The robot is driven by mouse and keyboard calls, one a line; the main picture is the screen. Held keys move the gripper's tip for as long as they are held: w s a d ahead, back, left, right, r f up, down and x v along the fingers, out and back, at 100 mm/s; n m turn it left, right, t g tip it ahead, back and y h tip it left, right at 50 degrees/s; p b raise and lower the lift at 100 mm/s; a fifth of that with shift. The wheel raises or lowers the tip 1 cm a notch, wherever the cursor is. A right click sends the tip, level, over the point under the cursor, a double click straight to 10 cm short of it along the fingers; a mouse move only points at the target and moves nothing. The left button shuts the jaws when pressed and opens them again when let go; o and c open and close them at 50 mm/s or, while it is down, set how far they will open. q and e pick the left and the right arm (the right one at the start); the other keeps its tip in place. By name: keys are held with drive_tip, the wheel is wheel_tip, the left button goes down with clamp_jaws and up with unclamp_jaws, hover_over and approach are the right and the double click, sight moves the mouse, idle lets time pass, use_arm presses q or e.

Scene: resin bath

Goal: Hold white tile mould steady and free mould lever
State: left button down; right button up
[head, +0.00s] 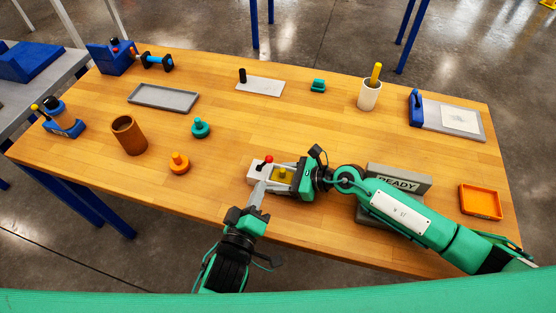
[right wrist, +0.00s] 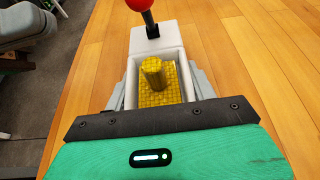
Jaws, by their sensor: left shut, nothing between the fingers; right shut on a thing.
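The white tile mould (head: 251,176) lies near the front edge of the table, with a yellow textured block and knob (right wrist: 154,73) in its tray. The mould lever (head: 266,161), with a red ball on a black stem, stands at its far end; it also shows at the top of the right wrist view (right wrist: 151,25). My right gripper (head: 282,177) is shut on the mould, its grey fingers along both sides of the tray. My left gripper (head: 259,189) is shut and empty, its fingertips close to the mould's near side, below the lever. I cannot tell whether they touch.
A grey READY sign (head: 413,176) stands behind my right arm, with an orange tray (head: 480,202) to its right. An orange knobbed piece (head: 179,164), a teal one (head: 200,129) and a brown cup (head: 129,136) stand to the left.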

use_arm(q)
drive_tip(key=w+d+r+m+g+h, duration=0.2)
drive_tip(key=w+d+r+m+g, duration=0.25)
drive_tip(key=d, duration=0.25)
drive_tip(key=w+d+r+m+g+h, duration=0.3)
drive_tip(key=w+d+r+m, duration=0.15)
drive_tip(key=d, duration=0.25)
drive_tip(key=m+g+y, duration=0.6)
drive_tip(key=m+y, duration=0.3)
drive_tip(key=y, duration=0.2)
approach(266, 162)
drive_tip(key=shift+w+d+r, duration=0.45)
drive_tip(key=shift+d+r, duration=0.05)
drive_tip(key=shift+d, duration=0.25)
drive_tip(key=shift+w+d+r, duration=0.45)
drive_tip(key=shift+d+r, duration=0.05)
drive_tip(key=shift+d, duration=0.2)
drive_tip(key=x, duration=1)
drive_tip(key=shift+a, duration=0.1)
